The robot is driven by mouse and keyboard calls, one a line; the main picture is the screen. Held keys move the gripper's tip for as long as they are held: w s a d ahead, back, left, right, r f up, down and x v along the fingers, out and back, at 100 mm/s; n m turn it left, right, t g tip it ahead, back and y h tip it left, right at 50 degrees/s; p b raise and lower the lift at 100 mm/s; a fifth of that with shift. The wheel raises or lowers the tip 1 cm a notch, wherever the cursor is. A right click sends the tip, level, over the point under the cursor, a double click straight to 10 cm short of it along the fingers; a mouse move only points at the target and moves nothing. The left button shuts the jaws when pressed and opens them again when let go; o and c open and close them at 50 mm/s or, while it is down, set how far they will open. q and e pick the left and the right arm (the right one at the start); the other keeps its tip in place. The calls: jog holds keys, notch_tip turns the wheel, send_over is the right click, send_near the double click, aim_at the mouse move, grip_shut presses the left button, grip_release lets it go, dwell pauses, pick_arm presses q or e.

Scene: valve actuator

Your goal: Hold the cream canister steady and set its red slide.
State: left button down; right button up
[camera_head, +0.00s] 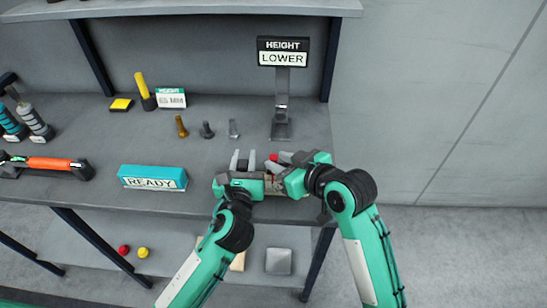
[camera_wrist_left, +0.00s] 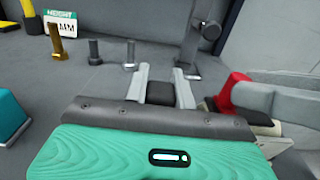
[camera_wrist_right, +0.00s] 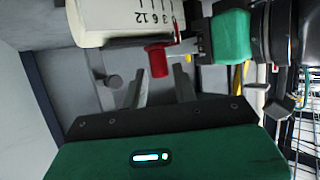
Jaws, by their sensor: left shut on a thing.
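The cream canister (camera_wrist_right: 115,20) shows at the top of the right wrist view, with the numbers 3, 6 and 12 on its side. Its red slide (camera_wrist_right: 158,60) sticks out below it, and a thin red pointer (camera_wrist_right: 177,27) lies by the scale. In the head view the canister is mostly hidden between my grippers; the red slide (camera_head: 273,157) shows as a small spot. My left gripper (camera_wrist_left: 160,75) is shut on the canister, on a dark part between its fingers. My right gripper (camera_wrist_right: 160,75) is open, its fingertips on either side of the red slide's end.
A sign (camera_head: 283,52) reading HEIGHT LOWER stands behind the grippers. A teal READY block (camera_head: 152,178) lies left of them. Several bolts (camera_head: 207,130), a yellow-handled tool (camera_head: 144,90) and an orange-handled tool (camera_head: 48,164) rest on the grey bench (camera_head: 100,140). The shelf's right edge is close.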

aim_at(277, 160)
pick_arm(q)
jog(key=shift+f, duration=0.4)
pick_arm(e)
jog(key=shift+x, duration=1.55)
jog(key=shift+c, duration=0.2)
grip_shut()
jog(key=shift+d, duration=1.85)
pick_arm(q)
jog(key=shift+a, duration=0.1)
pick_arm(e)
jog(key=shift+d, duration=0.25)
jog(key=shift+c, duration=0.4)
grip_release()
jog(key=shift+o, duration=0.6)
